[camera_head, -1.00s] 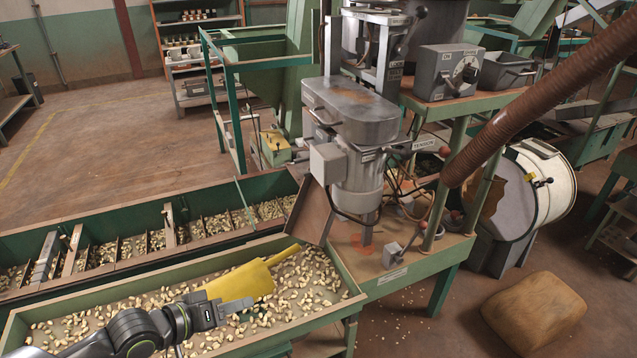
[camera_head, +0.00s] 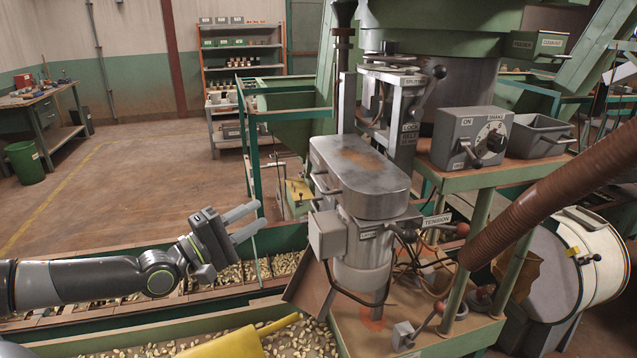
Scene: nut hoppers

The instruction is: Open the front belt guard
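The belt guard (camera_head: 360,172) is a grey, rounded metal cover with rust-brown patches on top. It sits level and looks closed over the motor unit (camera_head: 360,245) in the middle of the view. A small bar handle (camera_head: 324,184) is on its left side. My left gripper (camera_head: 261,214) is to the left of the guard, apart from it, with its two fingers pointing right toward the handle side. The fingers are parted with nothing between them. My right gripper is not in view.
A lever marked TENSION (camera_head: 437,220) and a control box with a SHAKE dial (camera_head: 472,137) stand right of the guard. A brown hose (camera_head: 560,190) crosses at right. Nut troughs with a yellow scoop (camera_head: 235,345) lie below. Open floor is at left.

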